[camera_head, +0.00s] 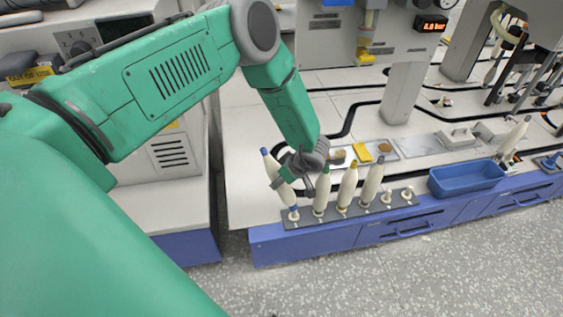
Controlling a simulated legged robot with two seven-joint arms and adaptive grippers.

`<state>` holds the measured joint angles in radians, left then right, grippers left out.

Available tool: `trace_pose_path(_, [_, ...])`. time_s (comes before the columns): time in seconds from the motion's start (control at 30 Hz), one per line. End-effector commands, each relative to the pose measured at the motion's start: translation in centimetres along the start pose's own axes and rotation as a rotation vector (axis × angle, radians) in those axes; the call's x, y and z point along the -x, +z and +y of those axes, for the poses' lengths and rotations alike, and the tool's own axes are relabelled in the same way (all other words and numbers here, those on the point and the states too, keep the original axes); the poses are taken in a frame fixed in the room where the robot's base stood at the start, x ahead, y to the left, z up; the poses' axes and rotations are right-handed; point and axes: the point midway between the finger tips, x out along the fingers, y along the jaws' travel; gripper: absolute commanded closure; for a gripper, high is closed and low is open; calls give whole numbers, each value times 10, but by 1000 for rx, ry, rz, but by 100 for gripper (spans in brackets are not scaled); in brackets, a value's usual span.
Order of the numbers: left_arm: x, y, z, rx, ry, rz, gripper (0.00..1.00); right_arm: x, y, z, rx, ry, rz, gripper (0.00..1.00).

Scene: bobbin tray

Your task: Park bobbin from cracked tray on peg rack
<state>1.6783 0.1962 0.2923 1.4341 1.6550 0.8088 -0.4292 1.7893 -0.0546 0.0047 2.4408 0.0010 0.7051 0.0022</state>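The dark peg rack (354,211) lies along the front edge of the bench. My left gripper (290,171) is at its left end, with fingers across a cream bobbin with a blue tip (272,165), and looks shut on it. This bobbin tilts to the left, its blue lower end just over or on the leftmost peg; I cannot tell if it is seated. Two pegs at the right are empty. My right gripper is out of view. No crack shows on any tray.
A blue tray (467,187) sits right of the rack and looks empty. Small parts, including a yellow block (362,153), lie behind the rack. A grey machine column (403,92) rises behind. Blue drawers front the bench.

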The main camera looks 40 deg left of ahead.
Motion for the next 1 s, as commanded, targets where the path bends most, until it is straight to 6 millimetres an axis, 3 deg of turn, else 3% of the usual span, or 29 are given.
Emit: trace_pose_path(1.0, [14, -8, 0, 0, 0, 0, 100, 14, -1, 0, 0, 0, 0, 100])
